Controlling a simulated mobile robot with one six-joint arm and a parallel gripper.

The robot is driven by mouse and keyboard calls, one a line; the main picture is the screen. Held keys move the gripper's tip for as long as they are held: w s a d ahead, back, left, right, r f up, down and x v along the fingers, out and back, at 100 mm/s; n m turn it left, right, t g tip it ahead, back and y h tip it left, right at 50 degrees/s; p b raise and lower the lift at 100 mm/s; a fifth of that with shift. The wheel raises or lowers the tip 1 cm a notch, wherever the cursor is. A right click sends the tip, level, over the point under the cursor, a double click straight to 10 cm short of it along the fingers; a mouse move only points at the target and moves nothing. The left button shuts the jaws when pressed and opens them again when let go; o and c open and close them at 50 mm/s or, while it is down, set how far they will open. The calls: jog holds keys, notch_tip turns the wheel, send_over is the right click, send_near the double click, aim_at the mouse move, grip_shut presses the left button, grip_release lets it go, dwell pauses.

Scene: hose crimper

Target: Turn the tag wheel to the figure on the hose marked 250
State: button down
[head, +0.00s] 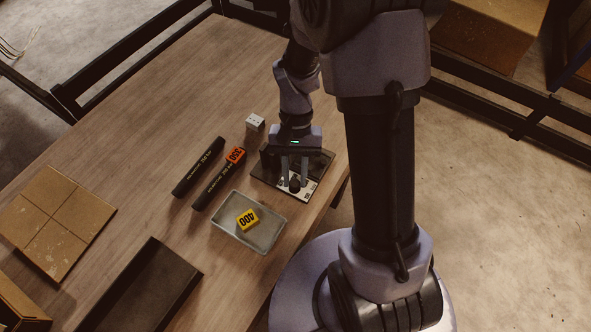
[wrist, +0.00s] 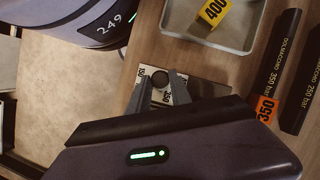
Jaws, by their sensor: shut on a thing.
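The tag wheel is a dark round knob (head: 295,187) on a pale plate with small printed figures, on a dark base (head: 262,176). The knob also shows in the wrist view (wrist: 160,78). My gripper (head: 295,179) points down with one finger on each side of the knob, shut on it. In the wrist view the fingers (wrist: 161,82) hide part of the plate. One figure looks like 350; which one is set I cannot tell. The black hose marked 250 bar (head: 198,167) lies on the table, left of the wheel; its print also shows in the wrist view (wrist: 313,90).
A second black hose, marked 350 bar (head: 211,188), lies beside it with an orange 350 tag (head: 236,155). A grey tray (head: 270,240) holds a yellow 400 tag (head: 247,218). A small white block (head: 255,122), a cardboard sheet (head: 55,222) and a black bin (head: 140,290) are also there.

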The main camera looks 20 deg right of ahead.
jog(key=shift+n+h+p, duration=0.4)
jog(key=shift+n+p, duration=0.1)
jog(key=shift+n, duration=0.4)
jog(key=c, duration=1.2)
grip_release()
jog(key=shift+o, duration=0.2)
jog(key=p+v, duration=0.5)
jog(key=v, duration=1.2)
jog(key=shift+w+r, duration=0.15)
jog(key=shift+w, duration=0.05)
jog(key=shift+a, duration=0.1)
